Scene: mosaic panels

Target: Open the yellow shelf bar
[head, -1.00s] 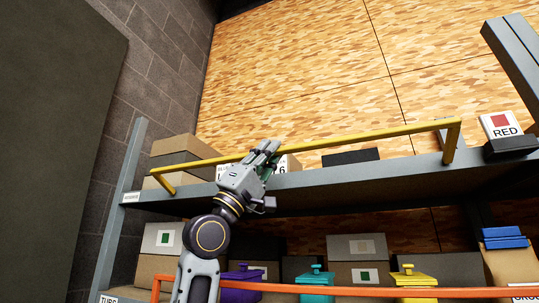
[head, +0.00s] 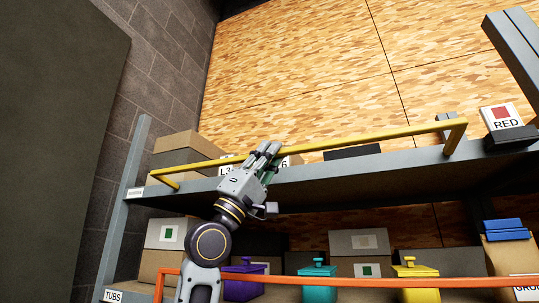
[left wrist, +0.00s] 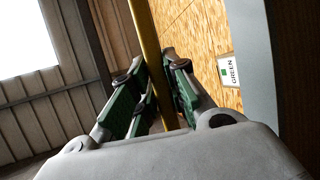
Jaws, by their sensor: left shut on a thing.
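The yellow shelf bar (head: 365,137) runs across the front of the upper shelf (head: 340,172), with bent ends at left and right. My left gripper (head: 266,150) is shut on the bar left of its middle. In the left wrist view the bar (left wrist: 147,45) passes between the green-padded fingers of the gripper (left wrist: 155,85). The fingers cover a short stretch of the bar. My right gripper is not in view.
An orange bar (head: 330,281) crosses the lower shelf, with purple, teal (head: 318,285) and yellow (head: 414,283) tubs behind it. Cardboard boxes (head: 185,150) and a RED-labelled block (head: 502,118) stand on the upper shelf. A grey post (head: 123,205) stands at left.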

